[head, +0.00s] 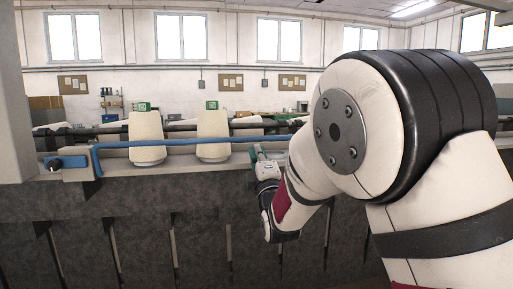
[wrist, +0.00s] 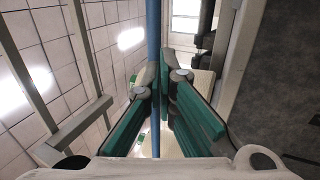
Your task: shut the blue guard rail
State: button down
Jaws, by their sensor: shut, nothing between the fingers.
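The blue guard rail (head: 190,142) runs across the front of two cream cones in the head view, bent down at its left end. Its right part is hidden by my arm. In the wrist view the rail (wrist: 153,30) comes down from the top edge to my fingertips and passes behind them. My gripper (head: 254,151) is at the rail, right of the cones. It is shut and empty, its green-padded fingers (wrist: 162,75) meeting at the tips. I cannot tell whether the tips touch the rail.
The left cone (head: 146,130) and right cone (head: 213,128) stand behind the rail. A blue block with a dark knob (head: 66,163) sits at the rail's left end. The grey machine front (head: 150,220) lies below. My arm covers the right side.

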jog(key=shift+x, duration=0.95)
jog(key=shift+x, duration=1.05)
jog(key=shift+s+d+b, duration=0.1)
jog(key=shift+b, duration=0.2)
